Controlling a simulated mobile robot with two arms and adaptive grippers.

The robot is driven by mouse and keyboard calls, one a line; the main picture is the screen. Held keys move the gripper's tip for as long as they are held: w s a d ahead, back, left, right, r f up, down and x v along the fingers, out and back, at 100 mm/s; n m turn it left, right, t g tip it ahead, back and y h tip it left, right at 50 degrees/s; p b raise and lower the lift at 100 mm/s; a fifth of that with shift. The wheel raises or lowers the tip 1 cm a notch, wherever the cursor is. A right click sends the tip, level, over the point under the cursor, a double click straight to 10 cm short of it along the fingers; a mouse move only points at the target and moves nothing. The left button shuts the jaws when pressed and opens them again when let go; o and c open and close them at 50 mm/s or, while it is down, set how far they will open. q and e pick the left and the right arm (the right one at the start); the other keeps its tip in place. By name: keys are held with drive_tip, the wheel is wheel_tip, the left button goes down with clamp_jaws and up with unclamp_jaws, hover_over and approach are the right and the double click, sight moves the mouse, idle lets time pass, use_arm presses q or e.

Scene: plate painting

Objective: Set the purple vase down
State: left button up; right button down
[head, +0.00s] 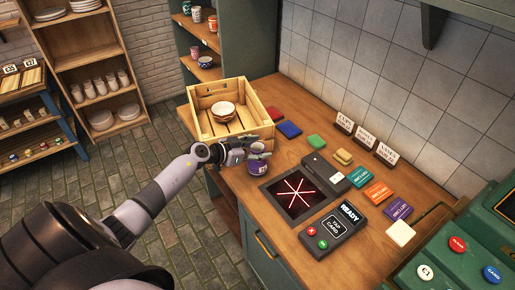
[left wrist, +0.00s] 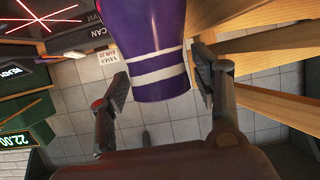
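The purple vase (head: 258,166) is at the counter's left side, in front of the wooden crate, and looks upright. It has white bands, and it fills the middle of the left wrist view (left wrist: 157,45). In the left wrist view the fingers (left wrist: 160,80) flank the banded end. I cannot tell whether the vase's base touches the counter. My right gripper is not in view.
The crate (head: 192,113) holds a plate-like dish behind the vase. A dark scanner panel with red lines (head: 280,196) lies right of the vase. A card terminal (head: 338,228), coloured blocks and small signs (head: 365,138) occupy the counter. Bare wood (head: 228,175) shows left of the scanner.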

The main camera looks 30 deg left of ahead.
use_arm(q)
drive_tip(key=shift+r, duration=0.1)
drive_tip(key=b+v, duration=0.1)
drive_tip(key=v, duration=1.1)
drive_tip(key=s+a+f+n+y, duration=0.1)
drive_tip(key=f, duration=0.4)
drive_tip(key=s+a+f+n+y, duration=0.1)
drive_tip(key=f, duration=0.5)
drive_tip(key=s+a+f+n+y, duration=0.1)
drive_tip(key=s+f, duration=0.1)
drive_tip(key=f, duration=0.3)
drive_tip(key=shift+s+a+f+t, duration=0.1)
drive_tip(key=shift+f+t, duration=0.2)
drive_tip(key=shift+f, duration=0.05)
drive_tip(key=s+d+f+g+y, duration=0.1)
drive_tip(key=s+d+f+g, duration=0.25)
drive_tip(key=s+f, duration=0.55)
drive_tip(key=s+d+f+n+g+y, duration=0.15)
drive_tip(key=s+d+f, duration=0.25)
drive_tip(key=s+f, duration=0.45)
drive_tip(key=s+d+f+m+g+y, duration=0.1)
drive_tip(key=s+d+f+g, duration=0.2)
drive_tip(key=s+f, duration=0.55)
drive_tip(key=s+d+f+m+g+h, duration=0.1)
drive_tip(key=s+d+f+g, duration=0.3)
drive_tip(key=s+d+f, duration=0.4)
drive_tip(key=s+d, duration=0.3)
drive_tip(key=s, duration=0.1)
drive_tip(key=shift+f, duration=0.2)
